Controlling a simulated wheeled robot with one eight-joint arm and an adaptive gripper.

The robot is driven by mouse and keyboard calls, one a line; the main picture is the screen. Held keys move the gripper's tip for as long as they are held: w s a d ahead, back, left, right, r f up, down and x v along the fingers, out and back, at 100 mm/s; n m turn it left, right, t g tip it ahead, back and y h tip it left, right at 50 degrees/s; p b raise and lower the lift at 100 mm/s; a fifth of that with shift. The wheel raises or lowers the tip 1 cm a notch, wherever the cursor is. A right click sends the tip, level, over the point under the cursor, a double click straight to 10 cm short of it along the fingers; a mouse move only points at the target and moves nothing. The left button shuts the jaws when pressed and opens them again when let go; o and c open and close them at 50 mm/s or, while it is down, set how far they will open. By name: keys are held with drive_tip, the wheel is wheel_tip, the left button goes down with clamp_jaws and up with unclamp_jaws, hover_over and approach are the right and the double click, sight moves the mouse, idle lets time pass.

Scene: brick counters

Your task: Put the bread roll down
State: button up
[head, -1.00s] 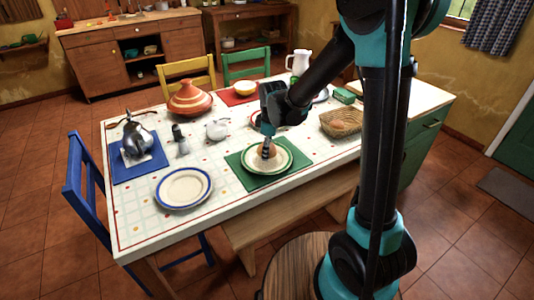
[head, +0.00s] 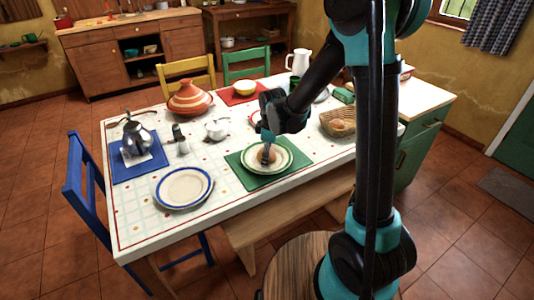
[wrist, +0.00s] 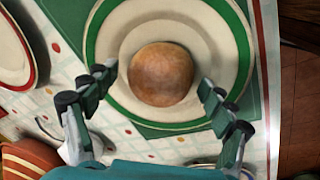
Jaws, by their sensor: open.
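The bread roll (wrist: 161,74) is round and brown. It lies on a white plate with a green rim (wrist: 105,110), inside the rim. In the head view the roll (head: 267,156) shows on the same plate (head: 284,165), partly behind a finger. The plate stands on a green placemat (head: 249,180). My gripper (wrist: 158,82) is open, with one finger on each side of the roll and gaps between fingers and roll in the wrist view. In the head view my gripper (head: 267,150) points down over the plate.
A white plate with a blue rim (head: 184,187) stands to the left. A small white pot (head: 217,129), a shaker (head: 180,138), an orange striped tagine (head: 189,100) and a metal kettle (head: 138,135) stand around. A basket (head: 338,123) is to the right.

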sight(270, 155)
wheel_tip(270, 155, up, 12)
drive_tip(key=s+d, duration=0.1)
drive_tip(key=s, duration=0.1)
drive_tip(key=s+d+f+m+t, duration=0.1)
drive_tip(key=s+d+f+m, duration=0.3)
drive_tip(key=s+d+m, duration=0.4)
drive_tip(key=s+d+f+m+t+h, duration=0.1)
drive_tip(key=s+d+f+m, duration=0.4)
drive_tip(key=s+d+m, duration=0.4)
drive_tip(key=d, duration=0.5)
drive_tip(key=shift+d, duration=0.3)
